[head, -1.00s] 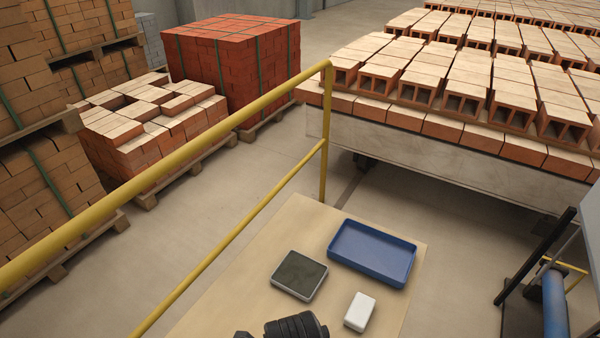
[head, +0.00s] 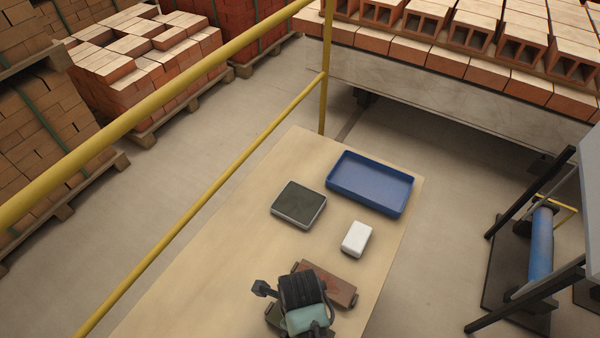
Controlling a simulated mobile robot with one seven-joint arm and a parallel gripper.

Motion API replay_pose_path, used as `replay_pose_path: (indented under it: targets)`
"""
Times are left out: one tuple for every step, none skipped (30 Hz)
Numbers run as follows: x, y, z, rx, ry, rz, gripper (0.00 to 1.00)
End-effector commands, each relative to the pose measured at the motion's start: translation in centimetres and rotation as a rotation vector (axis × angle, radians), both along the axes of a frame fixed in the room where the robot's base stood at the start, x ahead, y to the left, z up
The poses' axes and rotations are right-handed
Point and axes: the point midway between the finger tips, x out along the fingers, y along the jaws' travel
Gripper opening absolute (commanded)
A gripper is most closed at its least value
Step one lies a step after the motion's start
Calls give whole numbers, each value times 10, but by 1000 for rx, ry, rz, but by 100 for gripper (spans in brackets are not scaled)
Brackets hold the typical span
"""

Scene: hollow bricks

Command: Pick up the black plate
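The black plate (head: 298,204) is a dark square piece with a light grey rim. It lies flat on the pale tabletop, left of the blue tray. My gripper (head: 327,283) seems to be the wide brown part beneath a black ribbed, teal-ended wrist, at the bottom of the head view. It is below the plate in the picture and apart from it. My own wrist covers part of it. Its fingertips cannot be made out, so its opening is unclear. Nothing hides the plate's top.
A blue tray (head: 370,184) and a small white block (head: 357,239) lie right of the plate. A yellow railing (head: 215,188) runs along the table's left side. The tabletop (head: 215,255) is bare left of the plate. Brick stacks stand beyond.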

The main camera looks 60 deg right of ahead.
Motion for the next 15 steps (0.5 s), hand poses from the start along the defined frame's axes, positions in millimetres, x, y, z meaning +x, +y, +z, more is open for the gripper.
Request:
replay_pose_path:
  targets:
    - [0, 0, -4, 1, 2, 0, 100]
    - [0, 0, -6, 1, 1, 0, 100]
    - [0, 0, -6, 0, 0, 1, 100]
    - [0, 0, -7, -1, -1, 1, 100]
    - [0, 0, -7, -1, -1, 1, 100]
    - [0, 0, -7, -1, -1, 1, 100]
    - [0, 0, -7, -1, -1, 1, 100]
    - [0, 0, -7, -1, -1, 1, 100]
    - [0, 0, -7, -1, -1, 1, 100]
    - [0, 0, -7, -1, -1, 1, 95]
    - [0, 0, -7, -1, -1, 0, 89]
    - [0, 0, -7, -1, -1, 0, 82]
    - [0, 0, -7, -1, -1, 0, 77]
    - [0, 0, -7, -1, -1, 0, 71]
    - [0, 0, -6, -1, -1, 0, 64]
